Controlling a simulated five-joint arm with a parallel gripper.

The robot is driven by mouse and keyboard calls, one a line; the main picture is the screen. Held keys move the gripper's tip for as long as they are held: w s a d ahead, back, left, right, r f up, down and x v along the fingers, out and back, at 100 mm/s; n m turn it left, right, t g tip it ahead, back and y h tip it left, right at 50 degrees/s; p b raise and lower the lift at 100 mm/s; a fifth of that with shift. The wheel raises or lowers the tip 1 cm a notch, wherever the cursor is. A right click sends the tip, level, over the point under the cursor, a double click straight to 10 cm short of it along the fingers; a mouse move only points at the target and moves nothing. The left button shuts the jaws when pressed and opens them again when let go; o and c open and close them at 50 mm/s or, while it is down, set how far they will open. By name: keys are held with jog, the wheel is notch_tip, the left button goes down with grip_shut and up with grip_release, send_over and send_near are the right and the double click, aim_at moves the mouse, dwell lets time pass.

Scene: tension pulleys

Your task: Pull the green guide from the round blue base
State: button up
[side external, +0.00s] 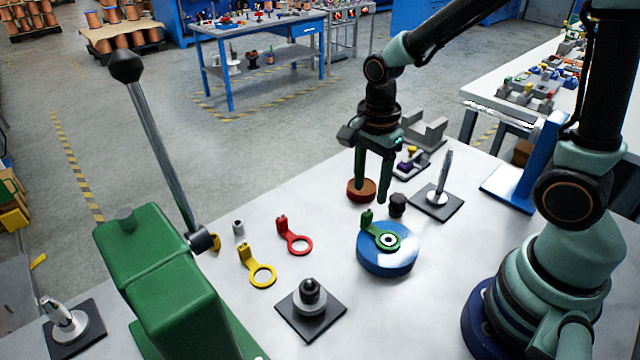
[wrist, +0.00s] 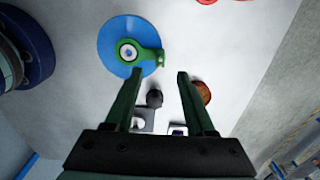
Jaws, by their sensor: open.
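The green guide (side external: 384,236) lies on the round blue base (side external: 388,262), its ring flat around a pale hub with a dark centre and its upright tab at the back left. My gripper (side external: 372,192) is above the table behind the base, fingers pointing down, open and empty. In the wrist view the green guide (wrist: 140,54) and blue base (wrist: 115,68) are beyond the fingertips, up and to the left. The tab end lies near the left finger of my gripper (wrist: 160,74), apart from it as far as I can tell.
A black knob (side external: 398,204) stands just behind the base, and a red-brown disc (side external: 361,190) is near the fingers. A metal spindle on a dark plate (side external: 437,204) is to the right. Red (side external: 296,240) and yellow (side external: 260,272) guides lie to the left. A green lever machine (side external: 165,280) stands front left.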

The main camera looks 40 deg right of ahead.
aim_at(367, 213)
notch_tip(367, 213, down, 7)
jog(key=shift+r, duration=0.1)
dwell(0.4)
grip_shut()
